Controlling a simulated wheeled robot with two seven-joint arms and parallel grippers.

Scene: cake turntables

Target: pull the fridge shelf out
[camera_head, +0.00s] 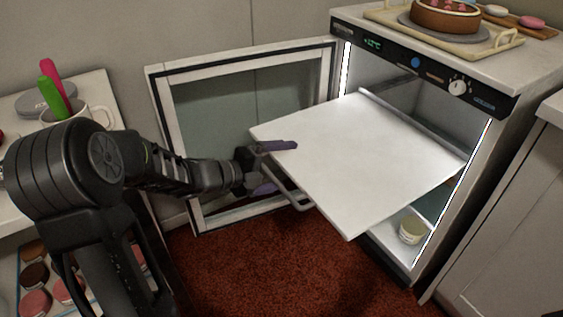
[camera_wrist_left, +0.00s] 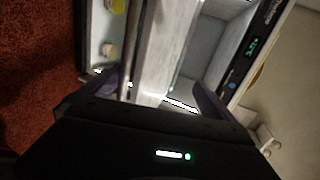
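The white fridge shelf (camera_head: 355,150) sticks far out of the open fridge (camera_head: 485,150), its back part still inside. A grey bar handle (camera_head: 290,197) runs along its front, below the surface. My left gripper (camera_head: 273,167) is at the shelf's front left edge, one purple finger above the shelf and the other below it. The fingers are wide apart. In the left wrist view the shelf (camera_wrist_left: 160,50) lies between the fingers of the left gripper (camera_wrist_left: 165,92), with gaps beside it. My right gripper is not in view.
The glass fridge door (camera_head: 245,105) stands open at the left. A small jar (camera_head: 411,229) stands low in the fridge. A cake (camera_head: 445,14) on a tray sits on top. A mug (camera_head: 78,115) is on the left counter. Red carpet (camera_head: 270,265) is clear below.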

